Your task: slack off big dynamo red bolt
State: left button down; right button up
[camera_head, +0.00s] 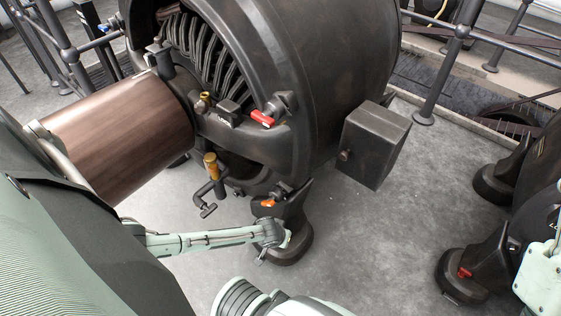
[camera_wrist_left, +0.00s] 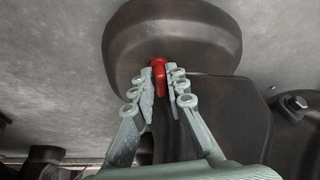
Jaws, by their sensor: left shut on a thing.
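The big dynamo (camera_head: 285,60) is a large dark drum on dark feet. In the left wrist view, the red bolt (camera_wrist_left: 158,67) stands against the dark rounded foot (camera_wrist_left: 175,30). My left gripper (camera_wrist_left: 160,76) has its two pale green fingers on either side of the bolt, shut on it. In the head view my left arm comes in from the left, and the left gripper (camera_head: 279,237) is at the dynamo's front foot (camera_head: 290,248). The bolt in its grip is hidden there.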

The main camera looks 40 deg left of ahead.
pick_arm(q)
jog(key=shift+w+a+r, duration=0.15)
jog(key=c, duration=1.6)
grip_release()
jog(key=shift+o, duration=1.2)
jog(key=shift+s, duration=0.25)
jog(key=v, duration=1.2)
jog(key=shift+w, duration=0.1)
